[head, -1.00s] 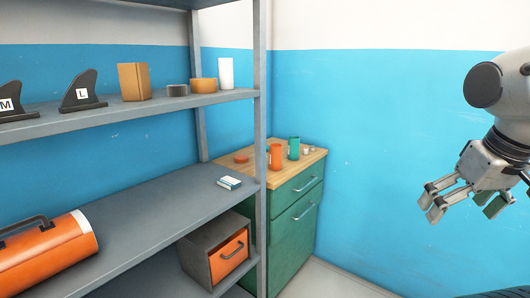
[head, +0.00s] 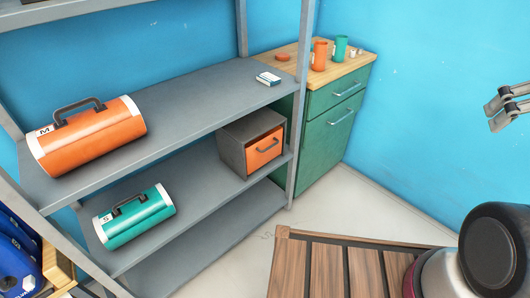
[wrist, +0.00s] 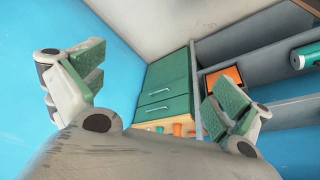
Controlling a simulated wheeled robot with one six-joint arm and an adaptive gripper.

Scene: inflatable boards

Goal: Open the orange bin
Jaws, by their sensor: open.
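The orange bin (head: 265,147) is a grey box with an orange front and a grey bar handle (head: 268,146). It stands at the right end of the shelf's middle board and its front looks closed. In the wrist view its orange front (wrist: 224,80) shows partly behind a finger. My gripper (head: 508,107) is at the right edge of the head view, well apart from the bin, by the blue wall. In the wrist view my gripper (wrist: 160,95) has its green-padded fingers spread wide with nothing between them.
The grey shelf (head: 195,105) also holds an orange cylindrical bag (head: 95,140), a teal one (head: 140,215) and a small white box (head: 268,78). A green cabinet (head: 325,125) with cups on top stands right of the shelf. A slatted wooden surface (head: 330,270) is in front. Pale floor (head: 345,210) lies clear between.

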